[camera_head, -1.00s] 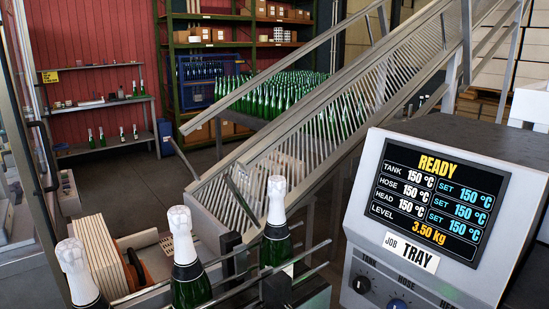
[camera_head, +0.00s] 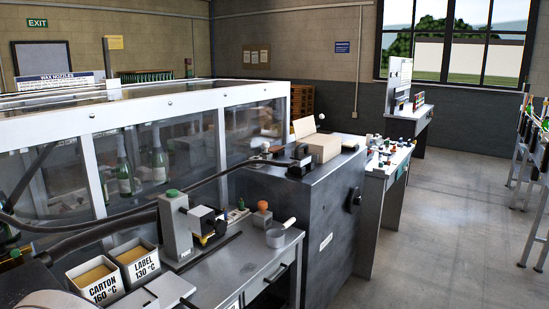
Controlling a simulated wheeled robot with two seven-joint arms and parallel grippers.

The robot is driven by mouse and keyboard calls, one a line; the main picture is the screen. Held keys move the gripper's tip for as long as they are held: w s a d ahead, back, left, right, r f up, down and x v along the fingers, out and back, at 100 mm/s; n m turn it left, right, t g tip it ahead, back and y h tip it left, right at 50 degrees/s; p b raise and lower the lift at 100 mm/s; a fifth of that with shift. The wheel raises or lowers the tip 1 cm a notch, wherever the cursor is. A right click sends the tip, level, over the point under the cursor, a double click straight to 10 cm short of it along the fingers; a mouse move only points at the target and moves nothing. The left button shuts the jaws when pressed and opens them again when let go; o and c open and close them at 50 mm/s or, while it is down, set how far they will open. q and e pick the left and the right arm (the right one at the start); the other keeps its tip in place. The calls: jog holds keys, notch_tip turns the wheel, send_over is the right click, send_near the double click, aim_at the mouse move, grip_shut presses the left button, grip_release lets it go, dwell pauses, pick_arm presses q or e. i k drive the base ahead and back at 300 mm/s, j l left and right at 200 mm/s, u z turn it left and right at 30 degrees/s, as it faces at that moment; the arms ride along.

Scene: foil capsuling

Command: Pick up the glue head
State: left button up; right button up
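A black block with a small yellow part and a white side (camera_head: 207,222) sits on the left bench, against a grey upright box with a green knob (camera_head: 177,226). It may be the glue head, but I cannot tell for sure. A thick black hose (camera_head: 130,218) runs near it along the glass enclosure. Neither of my grippers shows in the head view.
A dark cabinet (camera_head: 325,225) adjoins the bench. The floor at right (camera_head: 445,240) is clear.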

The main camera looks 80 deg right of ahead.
aim_at(303, 159)
jog(key=l+z, duration=0.1)
jog(key=z, duration=3.75)
jog(key=i, duration=3)
jog(key=i+u, duration=0.3)
jog(key=u, duration=0.15)
jog(key=i+l+u, duration=0.2)
jog(key=u, duration=0.25)
jog(key=i+l+u, duration=0.25)
jog(key=i+u, duration=0.25)
jog(key=i+l+u, duration=0.1)
jog(key=l+u, duration=0.35)
jog(key=i+l+u, duration=0.2)
jog(key=u, duration=0.25)
jog(key=l, duration=0.1)
